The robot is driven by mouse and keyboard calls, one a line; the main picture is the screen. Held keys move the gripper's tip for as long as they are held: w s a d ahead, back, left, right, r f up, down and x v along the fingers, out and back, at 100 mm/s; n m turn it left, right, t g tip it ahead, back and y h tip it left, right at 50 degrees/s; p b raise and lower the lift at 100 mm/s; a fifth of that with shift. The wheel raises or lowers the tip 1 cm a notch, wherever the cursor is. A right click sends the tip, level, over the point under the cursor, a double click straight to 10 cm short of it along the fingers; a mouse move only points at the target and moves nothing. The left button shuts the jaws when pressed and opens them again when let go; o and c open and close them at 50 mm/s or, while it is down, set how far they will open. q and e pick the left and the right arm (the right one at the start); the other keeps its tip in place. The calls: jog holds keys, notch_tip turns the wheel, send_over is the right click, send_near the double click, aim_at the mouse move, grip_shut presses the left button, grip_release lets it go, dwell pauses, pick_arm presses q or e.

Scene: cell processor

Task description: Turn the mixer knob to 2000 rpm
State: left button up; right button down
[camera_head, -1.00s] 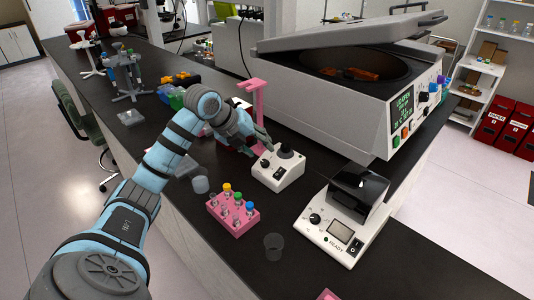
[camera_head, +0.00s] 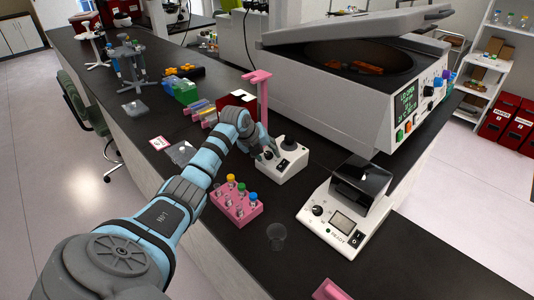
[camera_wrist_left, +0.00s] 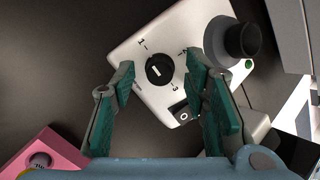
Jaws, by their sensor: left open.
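The white mixer (camera_head: 288,167) stands on the black bench, with a round black cup (camera_head: 290,143) on top. Its black knob (camera_wrist_left: 159,70) shows in the left wrist view, with a white pointer mark and printed numbers around it; 1 and 3 are readable. A rocker switch (camera_wrist_left: 181,112) sits below the knob. My left gripper (camera_head: 266,151) is at the mixer's knob side. In the left wrist view, its open green-padded fingers (camera_wrist_left: 162,82) lie on either side of the knob, with gaps visible. My right gripper is not in view.
A pink rack (camera_head: 236,208) of capped tubes stands in front of the mixer, near a clear cup (camera_head: 276,235). A white device with a dark lid (camera_head: 361,185) is to the right. A large open centrifuge (camera_head: 360,105) stands behind. A pink stand (camera_head: 262,95) rises behind my gripper.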

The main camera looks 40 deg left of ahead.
pick_arm(q)
jog(key=shift+s, duration=0.1)
jog(key=shift+c, duration=0.7)
grip_shut()
